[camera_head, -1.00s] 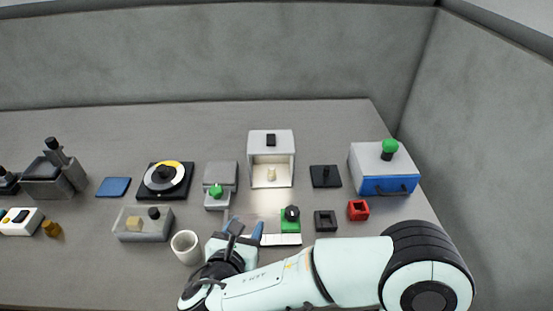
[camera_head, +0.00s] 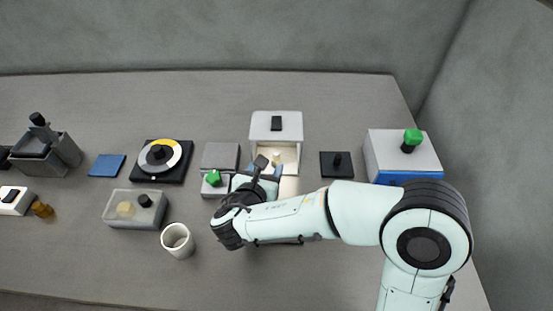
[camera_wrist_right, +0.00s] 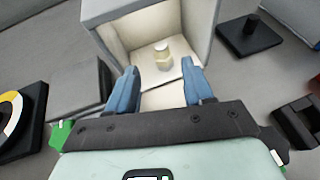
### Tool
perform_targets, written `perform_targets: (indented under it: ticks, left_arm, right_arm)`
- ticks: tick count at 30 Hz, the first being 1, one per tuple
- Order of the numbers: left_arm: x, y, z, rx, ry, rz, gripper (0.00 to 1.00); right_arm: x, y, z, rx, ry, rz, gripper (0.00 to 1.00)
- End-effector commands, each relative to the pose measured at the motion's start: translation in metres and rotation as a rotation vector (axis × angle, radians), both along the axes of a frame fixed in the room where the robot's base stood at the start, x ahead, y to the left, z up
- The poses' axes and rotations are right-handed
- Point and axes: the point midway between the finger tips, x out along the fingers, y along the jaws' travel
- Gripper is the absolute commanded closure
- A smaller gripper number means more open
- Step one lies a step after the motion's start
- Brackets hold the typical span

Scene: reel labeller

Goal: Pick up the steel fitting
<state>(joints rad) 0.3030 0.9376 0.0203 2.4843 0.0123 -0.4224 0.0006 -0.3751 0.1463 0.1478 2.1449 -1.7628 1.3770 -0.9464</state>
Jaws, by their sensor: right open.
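A small pale, yellowish-lit cylindrical piece with a narrower top (camera_wrist_right: 162,53), seemingly the fitting, stands upright on the floor of an open-fronted white box (camera_wrist_right: 114,42). In the head view the box (camera_head: 275,120) is at the middle back, and the piece shows only partly above my gripper. My right gripper (camera_wrist_right: 160,68) is open, its two blue fingers at the box's open front. The piece is ahead of and between the fingers, apart from them. In the head view my right gripper (camera_head: 266,168) is partly hidden by its own wrist.
A grey block with a green knob (camera_head: 213,178) stands just left of my gripper. A black plate with a peg (camera_head: 337,164) is to the right. A white cup (camera_head: 178,240) and a clear box (camera_head: 135,210) are at front left. My right arm covers the right front.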

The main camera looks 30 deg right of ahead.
Motion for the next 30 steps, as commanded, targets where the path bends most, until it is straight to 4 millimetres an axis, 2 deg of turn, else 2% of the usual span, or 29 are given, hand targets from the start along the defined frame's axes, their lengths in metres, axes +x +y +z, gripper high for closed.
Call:
perform_targets:
  ticks: [8,16,26,30]
  left_arm:
    - [0.001,0.0,-0.002,0.0,-0.003,0.0,0.57]
    - [0.002,0.0,-0.005,0.001,-0.008,0.001,0.57]
    - [0.003,0.0,-0.005,0.001,-0.009,0.001,0.57]
    - [0.003,0.0,-0.005,0.001,-0.009,0.001,0.57]
  right_arm:
    - [0.015,-0.017,-0.008,-0.001,0.001,-0.003,0.48]
    - [0.04,-0.044,-0.02,-0.001,0.001,-0.003,0.48]
    - [0.044,-0.048,-0.022,0.0,0.0,0.0,0.48]
    - [0.044,-0.048,-0.022,0.0,0.0,0.0,0.94]
